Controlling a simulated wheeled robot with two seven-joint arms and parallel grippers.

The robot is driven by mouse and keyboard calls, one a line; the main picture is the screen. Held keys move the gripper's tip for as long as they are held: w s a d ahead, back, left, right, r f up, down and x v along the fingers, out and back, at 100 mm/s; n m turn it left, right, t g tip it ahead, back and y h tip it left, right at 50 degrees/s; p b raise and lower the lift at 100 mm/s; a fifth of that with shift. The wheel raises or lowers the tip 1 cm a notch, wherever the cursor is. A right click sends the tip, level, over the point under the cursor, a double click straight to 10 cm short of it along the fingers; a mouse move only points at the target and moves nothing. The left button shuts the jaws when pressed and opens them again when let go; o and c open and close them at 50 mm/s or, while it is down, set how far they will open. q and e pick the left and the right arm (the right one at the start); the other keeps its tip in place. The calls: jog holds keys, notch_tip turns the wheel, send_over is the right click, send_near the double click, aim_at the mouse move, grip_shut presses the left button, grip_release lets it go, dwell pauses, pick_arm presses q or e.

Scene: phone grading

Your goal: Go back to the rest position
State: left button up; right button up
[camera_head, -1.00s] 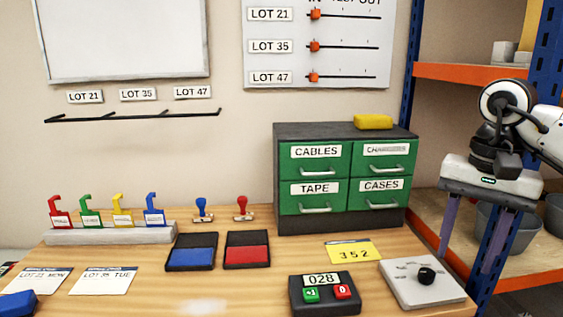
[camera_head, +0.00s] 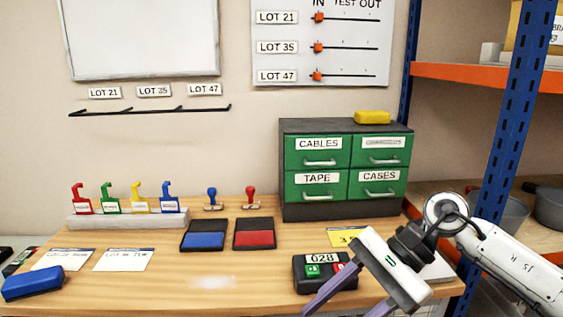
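My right gripper (camera_head: 343,308) comes in from the right side and hangs low over the front right of the workbench. Its two purple-grey fingers point down and left, spread apart with nothing seen between them; the tip of one runs to the bottom edge of the picture. It covers part of the counter box (camera_head: 304,283) reading 028, the yellow card (camera_head: 342,237) and most of the white knob panel (camera_head: 437,271). My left gripper is not in view.
The workbench (camera_head: 180,292) holds a blue ink pad (camera_head: 203,240), a red ink pad (camera_head: 254,239), two stamps, a rack (camera_head: 128,220) of coloured tags and a blue block (camera_head: 32,283). A green drawer cabinet (camera_head: 318,152) stands behind. A shelf upright (camera_head: 512,150) is at right.

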jog(key=s+a+r+m+t+y, duration=0.2)
jog(key=a+r+m+t+y, duration=0.15)
jog(key=a+m+y, duration=0.95)
jog(key=w+d+f+m+t+h, duration=0.3)
jog(key=d+f+m+t+h, duration=0.4)
jog(key=m, duration=0.7)
jog(key=w+d+f+m+t+h, duration=0.2)
jog(key=d+f+m+t+h, duration=0.45)
jog(key=m, duration=0.85)
jog(key=s+d+f+m+h, duration=0.35)
jog(key=f+m, duration=0.45)
jog(key=f, duration=0.3)
jog(key=s+d+f+m+g+h, duration=0.1)
jog(key=s+d+f+m+g, duration=0.1)
jog(key=s+f, duration=0.5)
jog(key=s+d+f+m+g+h, duration=0.1)
jog(key=s+d+f+m+g, duration=0.2)
jog(key=s+f+m, duration=0.4)
jog(key=shift+s+f+g+h, duration=0.2)
jog(key=shift+s+g+h, duration=0.3)
jog(key=shift+s, duration=0.75)
jog(key=shift+d, duration=0.1)
